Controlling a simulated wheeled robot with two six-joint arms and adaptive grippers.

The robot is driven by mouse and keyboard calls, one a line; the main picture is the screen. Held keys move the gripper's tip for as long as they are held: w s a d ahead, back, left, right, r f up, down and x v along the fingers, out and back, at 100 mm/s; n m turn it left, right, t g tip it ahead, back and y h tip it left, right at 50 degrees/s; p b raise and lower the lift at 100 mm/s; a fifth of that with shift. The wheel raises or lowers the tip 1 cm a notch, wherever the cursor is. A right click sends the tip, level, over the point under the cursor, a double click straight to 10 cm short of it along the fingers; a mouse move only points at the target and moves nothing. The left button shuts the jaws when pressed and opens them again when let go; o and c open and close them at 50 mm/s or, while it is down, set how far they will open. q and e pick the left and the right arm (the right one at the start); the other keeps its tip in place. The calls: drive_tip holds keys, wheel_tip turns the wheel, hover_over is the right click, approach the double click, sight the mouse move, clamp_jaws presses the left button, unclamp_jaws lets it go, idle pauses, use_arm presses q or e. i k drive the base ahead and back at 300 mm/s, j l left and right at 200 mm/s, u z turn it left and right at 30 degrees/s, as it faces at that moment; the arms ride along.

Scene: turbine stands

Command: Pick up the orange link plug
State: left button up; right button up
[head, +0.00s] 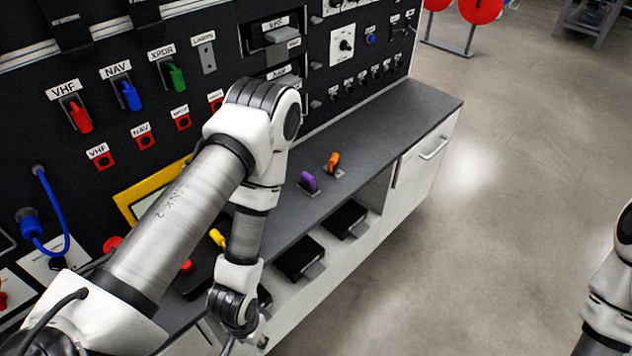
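The orange link plug (333,160) stands on the grey bench top, toward its right end, on a small light base. A purple plug (308,181) stands just left of it. My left arm reaches across the bench from the left and bends down at the front. Its gripper is mostly hidden behind the wrist and cut off at the bottom edge, well to the lower left of the orange plug. Only part of my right arm shows at the right edge, over the floor, with its gripper outside the frame.
A black panel with red, blue and green plugs labelled VHF (81,116), NAV (131,96) and XPDR (176,77) rises behind the bench (405,122). A yellow plug (217,238) and yellow-framed screen (135,196) are partly behind my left arm. Open floor lies right.

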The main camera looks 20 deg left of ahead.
sight(334, 164)
drive_tip(key=u, duration=0.45)
drive_tip(key=i+l+u, duration=0.1)
drive_tip(key=u, duration=0.85)
drive_tip(key=l+u, duration=0.1)
drive_tip(key=u, duration=0.35)
drive_tip(key=l+u, duration=0.1)
drive_tip(key=u, duration=0.35)
drive_tip(key=i+l, duration=0.1)
drive_tip(key=l, duration=1.15)
drive_tip(key=i+l, duration=0.15)
drive_tip(key=l, duration=1.15)
drive_tip(key=i+l+u, duration=0.1)
drive_tip(key=l, duration=1.15)
